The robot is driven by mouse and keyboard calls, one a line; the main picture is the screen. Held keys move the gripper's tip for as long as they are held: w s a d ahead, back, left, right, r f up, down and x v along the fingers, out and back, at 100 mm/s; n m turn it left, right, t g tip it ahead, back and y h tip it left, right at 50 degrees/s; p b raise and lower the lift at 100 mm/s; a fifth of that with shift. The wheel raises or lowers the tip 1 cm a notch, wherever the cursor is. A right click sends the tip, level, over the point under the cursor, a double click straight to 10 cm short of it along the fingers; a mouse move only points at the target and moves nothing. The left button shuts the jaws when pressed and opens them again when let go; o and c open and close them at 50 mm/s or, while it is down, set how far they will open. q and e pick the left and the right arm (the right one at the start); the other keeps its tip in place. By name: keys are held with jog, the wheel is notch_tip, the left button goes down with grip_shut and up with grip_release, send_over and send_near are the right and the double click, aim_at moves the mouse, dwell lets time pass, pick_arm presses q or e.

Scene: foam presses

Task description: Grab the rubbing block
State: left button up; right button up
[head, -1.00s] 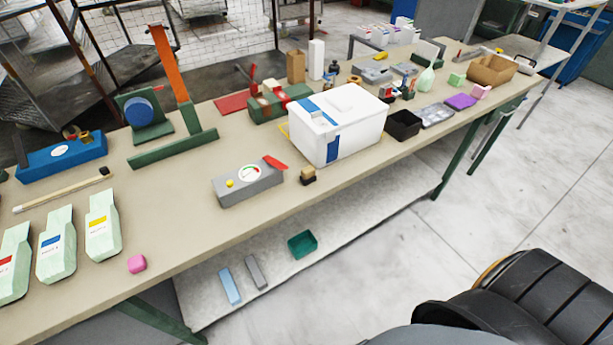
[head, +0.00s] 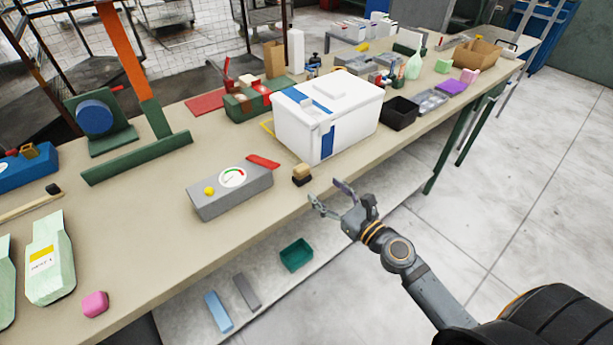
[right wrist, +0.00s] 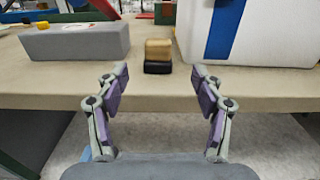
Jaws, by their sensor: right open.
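The rubbing block (head: 302,174), a small block with a tan upper part and a black lower part, sits on the bench top close to its front edge. It lies between the grey gauge box and the white cooler. My right gripper (head: 328,194) is open and empty, just off the front edge of the bench, to the lower right of the block. In the right wrist view the block (right wrist: 158,55) stands ahead, centred between the open fingers (right wrist: 160,78) and apart from them. My left gripper is not in view.
The grey gauge box (head: 230,190) with a red tab stands left of the block. The white cooler (head: 300,128) with a blue stripe stands close behind and to the right. A green bin (head: 296,255) sits on the lower shelf. The bench top before the gauge box is clear.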

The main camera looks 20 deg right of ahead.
aim_at(305, 173)
jog(key=p+x, duration=0.2)
jog(key=x, duration=0.2)
jog(key=shift+w+r, duration=0.15)
jog(key=shift+w, duration=0.1)
jog(key=shift+w+a, duration=0.2)
jog(key=shift+w, duration=0.1)
jog(key=shift+w+f, duration=0.1)
jog(key=shift+f, duration=0.1)
jog(key=shift+w+a+r, duration=0.1)
jog(key=shift+w, duration=0.05)
jog(key=p+x, duration=0.1)
jog(key=x, duration=0.3)
jog(key=shift+a, duration=0.2)
jog(key=shift+w+a+f, duration=0.15)
jog(key=shift+w+f, duration=0.1)
jog(key=shift+w, duration=0.15)
jog(key=shift+s, duration=0.15)
jog(key=shift+c, duration=0.6)
jog(key=c, duration=1.2)
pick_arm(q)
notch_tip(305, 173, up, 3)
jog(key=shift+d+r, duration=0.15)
pick_arm(e)
jog(key=shift+r, duration=0.15)
